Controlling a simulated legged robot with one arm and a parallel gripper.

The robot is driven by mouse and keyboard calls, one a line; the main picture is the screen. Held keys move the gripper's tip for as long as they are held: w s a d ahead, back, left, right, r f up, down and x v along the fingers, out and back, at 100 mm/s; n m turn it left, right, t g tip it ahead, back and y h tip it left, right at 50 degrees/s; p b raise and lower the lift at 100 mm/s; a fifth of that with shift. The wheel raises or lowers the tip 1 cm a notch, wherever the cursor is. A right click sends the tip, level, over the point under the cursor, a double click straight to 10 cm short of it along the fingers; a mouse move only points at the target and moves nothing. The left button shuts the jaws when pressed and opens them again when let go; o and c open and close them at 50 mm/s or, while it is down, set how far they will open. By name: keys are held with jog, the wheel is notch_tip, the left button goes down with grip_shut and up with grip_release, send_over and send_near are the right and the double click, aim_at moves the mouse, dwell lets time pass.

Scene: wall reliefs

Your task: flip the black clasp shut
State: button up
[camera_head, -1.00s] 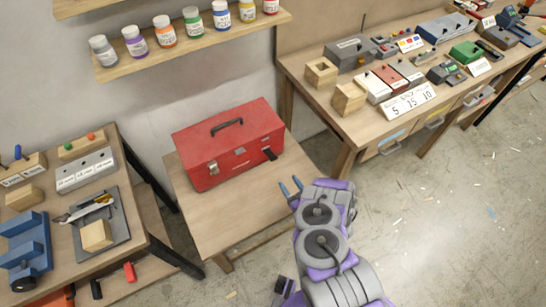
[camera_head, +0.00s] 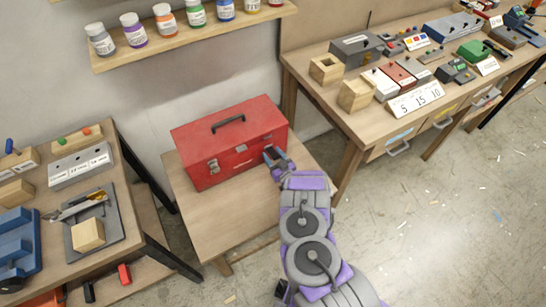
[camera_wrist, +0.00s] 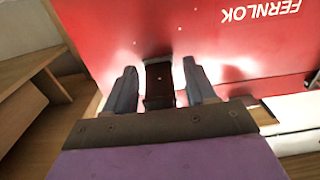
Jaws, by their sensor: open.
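A red toolbox (camera_head: 232,140) with a black top handle stands on a small wooden table. Its front also fills much of the wrist view (camera_wrist: 200,40), with the lettering FERNLOK upside down. The black clasp (camera_wrist: 160,84) shows in the wrist view between my two fingers, with a gap on each side. In the head view my gripper hides the clasp. My gripper (camera_head: 276,156) is open at the right part of the toolbox front; its fingers (camera_wrist: 160,88) straddle the clasp. I cannot tell whether they touch it. A silver latch (camera_head: 213,166) is on the left of the front.
The small wooden table (camera_head: 205,215) has bare room in front of the toolbox. A left workbench (camera_head: 125,225) holds a vise and blocks. A right workbench (camera_head: 345,125) holds boxes and a number sign. A shelf (camera_head: 190,38) of paint jars hangs above.

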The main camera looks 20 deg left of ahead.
jog(key=shift+d, duration=0.2)
jog(key=shift+c, duration=0.3)
jog(key=shift+r, duration=0.1)
jog(key=shift+c, duration=0.7)
grip_shut()
